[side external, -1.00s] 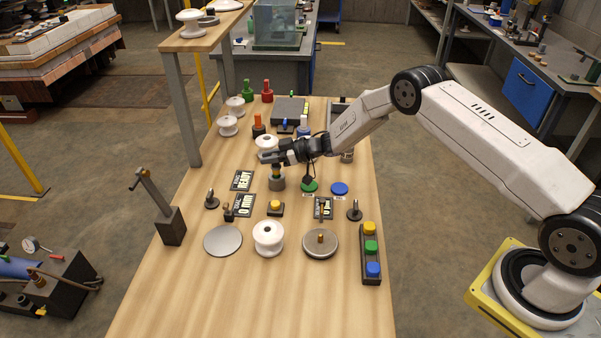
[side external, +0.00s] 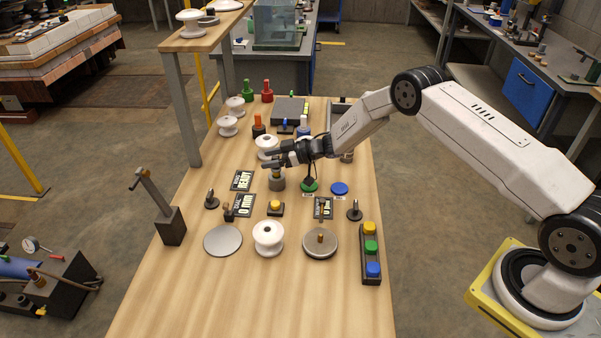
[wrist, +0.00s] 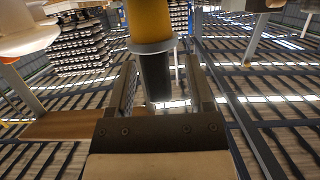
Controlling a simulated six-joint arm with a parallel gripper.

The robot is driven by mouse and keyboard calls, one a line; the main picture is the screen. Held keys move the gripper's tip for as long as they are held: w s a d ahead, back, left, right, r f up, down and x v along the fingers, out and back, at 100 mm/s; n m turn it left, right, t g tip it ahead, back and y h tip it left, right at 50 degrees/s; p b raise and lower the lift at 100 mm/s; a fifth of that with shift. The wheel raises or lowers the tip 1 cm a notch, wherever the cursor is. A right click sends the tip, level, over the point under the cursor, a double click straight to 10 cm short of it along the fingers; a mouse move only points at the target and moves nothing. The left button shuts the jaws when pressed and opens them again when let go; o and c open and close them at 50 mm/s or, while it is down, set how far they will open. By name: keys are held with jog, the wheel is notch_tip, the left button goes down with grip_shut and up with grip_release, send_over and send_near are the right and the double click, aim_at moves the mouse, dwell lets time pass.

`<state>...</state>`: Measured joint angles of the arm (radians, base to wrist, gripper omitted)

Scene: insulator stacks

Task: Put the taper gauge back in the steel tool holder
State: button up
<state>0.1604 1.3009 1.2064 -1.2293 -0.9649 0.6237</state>
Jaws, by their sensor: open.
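The steel tool holder (side external: 277,184) is a short grey cylinder upright on the wooden table, left of the green button. The yellow part of the taper gauge (side external: 277,173) shows just above it, under my gripper (side external: 267,158), and appears to stand in the holder. Its seating depth is hidden. My gripper is level, pointing left, with its fingers spread apart. In the wrist view the gauge (wrist: 149,22), with a yellow-orange body, grey collar and dark lower section, lies between the open fingers, with visible gaps beside it.
A white spool-shaped insulator (side external: 266,143) stands close behind my gripper. The green button (side external: 309,186) and blue button (side external: 339,188) are to the right. READY (side external: 242,180) and 0 mm (side external: 243,205) displays lie to the left. The table's front is clear.

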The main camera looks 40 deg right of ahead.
jog(key=v, duration=0.7)
jog(key=shift+s+d+r, duration=0.1)
dwell(0.6)
jog(key=s+d+r+m+h, duration=0.2)
jog(key=s+r+m+h, duration=0.4)
jog(key=s+r+h, duration=0.3)
jog(key=s+a+m+g, duration=0.1)
jog(key=s+g, duration=0.1)
jog(key=s, duration=0.5)
jog(key=s+a+r+m+g+h, duration=0.1)
jog(key=s+g, duration=0.2)
jog(key=s, duration=0.5)
jog(key=s+a+m+g, duration=0.1)
jog(key=s+g, duration=0.1)
jog(key=s, duration=0.6)
jog(key=shift+a+r+g, duration=0.3)
jog(key=shift+g, duration=0.1)
